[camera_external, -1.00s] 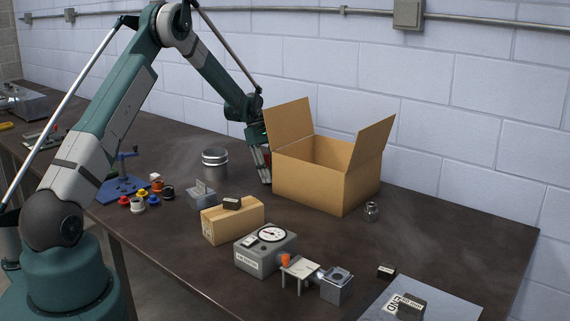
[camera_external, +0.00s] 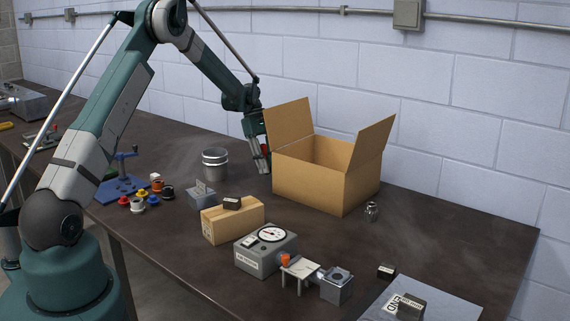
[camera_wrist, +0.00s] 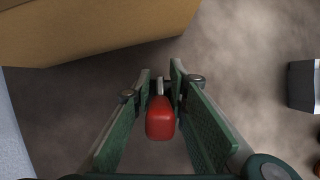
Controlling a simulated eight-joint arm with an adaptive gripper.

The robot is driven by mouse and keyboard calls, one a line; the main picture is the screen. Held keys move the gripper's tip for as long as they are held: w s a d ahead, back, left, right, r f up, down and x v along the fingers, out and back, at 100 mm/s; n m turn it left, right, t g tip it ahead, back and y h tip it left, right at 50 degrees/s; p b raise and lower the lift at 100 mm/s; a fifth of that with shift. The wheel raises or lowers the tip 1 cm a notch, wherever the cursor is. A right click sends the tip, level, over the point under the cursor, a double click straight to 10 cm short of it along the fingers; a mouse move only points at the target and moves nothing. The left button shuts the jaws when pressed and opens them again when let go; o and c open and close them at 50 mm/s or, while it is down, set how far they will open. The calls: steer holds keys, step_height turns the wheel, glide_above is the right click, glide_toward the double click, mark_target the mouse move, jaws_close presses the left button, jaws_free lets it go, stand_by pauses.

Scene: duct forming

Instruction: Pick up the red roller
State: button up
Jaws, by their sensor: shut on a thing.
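The red roller (camera_wrist: 161,120) is between the two fingers of my gripper (camera_wrist: 162,95) in the wrist view. My gripper is shut on it. In the external view my gripper (camera_external: 262,160) is just left of the open cardboard box, low over the table. Only a small red patch of the roller (camera_external: 264,148) shows there, the rest hidden by the fingers. The gap between roller and table is hard to judge.
The open cardboard box (camera_external: 320,188) stands close on the right, its flaps raised; it also shows in the wrist view (camera_wrist: 90,30). A metal can (camera_external: 215,164) stands to the left. A small carton (camera_external: 232,222) and a dial gauge box (camera_external: 266,252) are nearer the front.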

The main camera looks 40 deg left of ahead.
steer(key=w+a, duration=0.1)
steer(key=a, duration=0.4)
steer(key=w+a, duration=0.1)
steer(key=a, duration=0.4)
steer(key=w+a, duration=0.1)
steer(key=a, duration=0.4)
steer(key=shift+w+a, duration=0.3)
steer(key=shift+a, duration=0.1)
steer(key=shift+r, duration=0.1)
